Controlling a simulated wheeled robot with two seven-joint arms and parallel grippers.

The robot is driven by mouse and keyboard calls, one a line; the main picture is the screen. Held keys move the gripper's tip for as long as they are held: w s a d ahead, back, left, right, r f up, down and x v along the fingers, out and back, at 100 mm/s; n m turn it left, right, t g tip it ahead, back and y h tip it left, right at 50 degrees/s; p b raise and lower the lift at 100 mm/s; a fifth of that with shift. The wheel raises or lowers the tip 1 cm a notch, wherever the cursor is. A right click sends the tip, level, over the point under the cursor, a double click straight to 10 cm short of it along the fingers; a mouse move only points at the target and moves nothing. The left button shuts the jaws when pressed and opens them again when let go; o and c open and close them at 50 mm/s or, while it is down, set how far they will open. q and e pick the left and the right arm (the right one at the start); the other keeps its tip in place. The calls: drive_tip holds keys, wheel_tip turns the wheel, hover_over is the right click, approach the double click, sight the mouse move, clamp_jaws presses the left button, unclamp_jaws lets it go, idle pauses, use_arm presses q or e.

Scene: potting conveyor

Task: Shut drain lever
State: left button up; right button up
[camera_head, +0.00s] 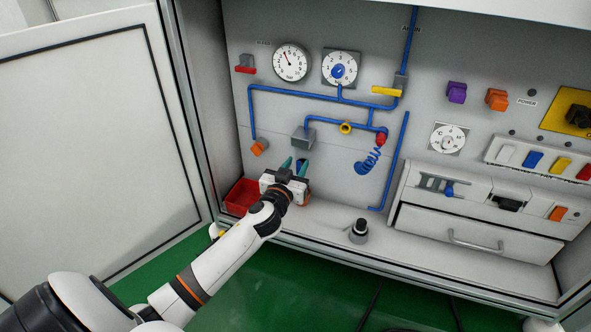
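My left gripper (295,165) reaches up from the lower left to the cabinet's back panel. Its teal fingers stand apart, just below a grey box (302,137) on the blue piping. A small dark blue piece shows between or behind the fingers; I cannot tell whether they touch it. No label clearly marks a drain lever. Levers in view are a yellow handle (386,91) lying level on the upper right pipe, a red one (245,69) at the upper left, and an orange one (260,148) at the left pipe's lower end. My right gripper is not in view.
A red bin (240,195) sits left of my gripper on the cabinet floor. A small black-topped grey knob or container (359,230) stands right of it. A drawer unit (480,228) fills the right side. The open door (90,150) stands at the left.

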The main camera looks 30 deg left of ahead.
use_arm(q)
drive_tip(key=shift+c, duration=0.5)
clamp_jaws()
drive_tip(key=shift+d+m, duration=0.1)
drive_tip(key=shift+m, duration=0.2)
drive_tip(key=m+p, duration=0.1)
drive_tip(key=d+m, duration=0.1)
drive_tip(key=shift+w+m+p, duration=0.1)
drive_tip(key=shift+m+p, duration=0.2)
drive_tip(key=shift+p, duration=0.05)
drive_tip(key=d+f+m, duration=0.1)
drive_tip(key=m, duration=0.4)
drive_tip(key=f+m, duration=0.1)
drive_tip(key=m, duration=0.4)
drive_tip(key=d+f+m, duration=0.1)
drive_tip(key=f+m, duration=0.1)
drive_tip(key=m, duration=0.2)
drive_tip(key=shift+w+d+m, duration=0.35)
drive_tip(key=shift+m, duration=0.05)
